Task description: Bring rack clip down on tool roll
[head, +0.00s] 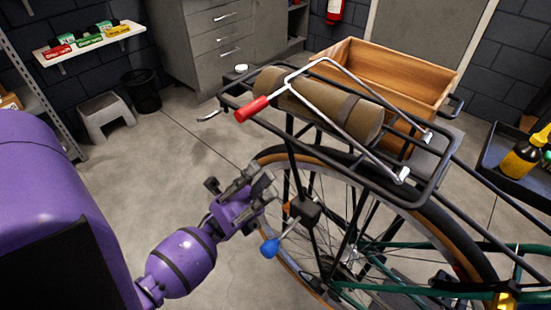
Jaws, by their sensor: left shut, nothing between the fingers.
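The tool roll (350,108) is an olive-brown cylinder with a darker strap, lying lengthwise on the black rear rack (437,187) of a bike. The rack clip (346,124) is a bent silver wire frame with a red grip (251,109). Its feet are at the rack's right end, and its wires pass across the roll in the picture. I cannot tell whether the wire touches the roll or stands above it. My left gripper (266,186) is shut and empty, below the rack's left end, beside the wheel and apart from the clip. My right gripper is not in view.
A dark block with a blue knob (269,248) sits close to my left gripper by the wheel. A wooden crate (440,87) stands behind the roll. A dark tray with a yellow bottle (520,160) is at right. Open floor lies left of the bike.

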